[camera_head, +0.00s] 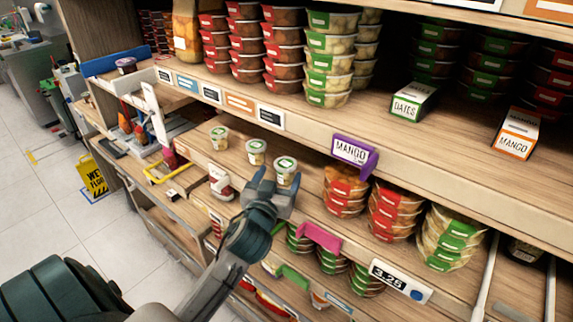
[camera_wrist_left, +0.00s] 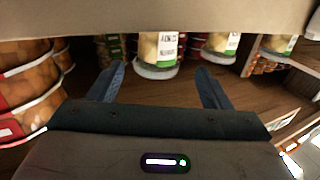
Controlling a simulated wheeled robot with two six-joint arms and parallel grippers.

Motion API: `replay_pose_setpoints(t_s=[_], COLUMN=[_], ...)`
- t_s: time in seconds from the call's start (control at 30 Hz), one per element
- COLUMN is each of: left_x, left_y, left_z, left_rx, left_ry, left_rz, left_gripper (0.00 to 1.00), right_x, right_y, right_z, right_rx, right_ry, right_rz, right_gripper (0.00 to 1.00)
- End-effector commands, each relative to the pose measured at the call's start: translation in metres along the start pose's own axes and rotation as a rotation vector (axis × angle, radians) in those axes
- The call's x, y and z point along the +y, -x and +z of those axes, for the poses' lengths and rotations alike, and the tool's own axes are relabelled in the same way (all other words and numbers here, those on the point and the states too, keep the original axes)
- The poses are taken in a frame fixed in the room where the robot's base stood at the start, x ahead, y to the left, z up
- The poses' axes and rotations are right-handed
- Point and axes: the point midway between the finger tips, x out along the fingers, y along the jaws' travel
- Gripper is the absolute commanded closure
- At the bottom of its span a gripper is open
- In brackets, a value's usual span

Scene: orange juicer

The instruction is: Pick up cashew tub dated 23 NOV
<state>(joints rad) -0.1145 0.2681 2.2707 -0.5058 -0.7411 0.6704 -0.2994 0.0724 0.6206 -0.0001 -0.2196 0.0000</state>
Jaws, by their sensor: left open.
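My left gripper (camera_head: 274,182) is open and empty, just in front of the right tub. In the wrist view, which looks upside down, the right tub (camera_wrist_left: 157,50) shows beyond and between the open fingers (camera_wrist_left: 160,76). Its white label carries small inverted date print that I cannot read surely. The other two tubs' dates are also unreadable. My right gripper is not in view.
Stacked red-lidded tubs (camera_head: 345,190) stand right of the three tubs. A purple MANGO sign (camera_head: 352,151) hangs from the shelf edge above. The upper shelf overhangs the tubs.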

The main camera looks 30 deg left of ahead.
Motion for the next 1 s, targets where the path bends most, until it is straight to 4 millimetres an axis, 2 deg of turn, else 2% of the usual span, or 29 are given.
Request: replay_pose_setpoints(t_s=[0.1, 0.17, 0.27, 0.53, 0.67, 0.87, 0.9, 1.0], left_x=[0.0, 0.0, 0.001, 0.004, 0.004, 0.004, 0.004, 0.004], left_y=[-0.013, -0.016, -0.023, -0.059, -0.067, -0.068, -0.068, -0.068], left_z=[-0.002, -0.002, -0.004, -0.006, -0.004, -0.002, -0.002, -0.002], left_rx=[-0.001, 0.0, -0.001, -0.001, -0.001, -0.001, -0.001, -0.001], left_ry=[-0.001, -0.001, -0.001, -0.002, -0.001, -0.001, -0.001, -0.001], left_rz=[-0.001, -0.001, 0.0, 0.0, 0.001, 0.002, 0.002, 0.001], left_gripper=[0.28, 0.28, 0.28, 0.28, 0.28, 0.28, 0.3, 0.49], right_x=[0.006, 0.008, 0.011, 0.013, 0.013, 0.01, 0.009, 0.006], right_y=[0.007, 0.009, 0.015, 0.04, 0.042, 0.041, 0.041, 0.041], right_z=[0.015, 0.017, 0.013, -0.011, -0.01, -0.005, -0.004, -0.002], right_rx=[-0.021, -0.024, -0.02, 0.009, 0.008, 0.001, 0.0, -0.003], right_ry=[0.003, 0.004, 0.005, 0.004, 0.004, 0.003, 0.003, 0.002], right_rz=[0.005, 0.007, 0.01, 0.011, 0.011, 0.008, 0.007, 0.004], right_gripper=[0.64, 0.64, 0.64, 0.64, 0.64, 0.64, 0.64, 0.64])
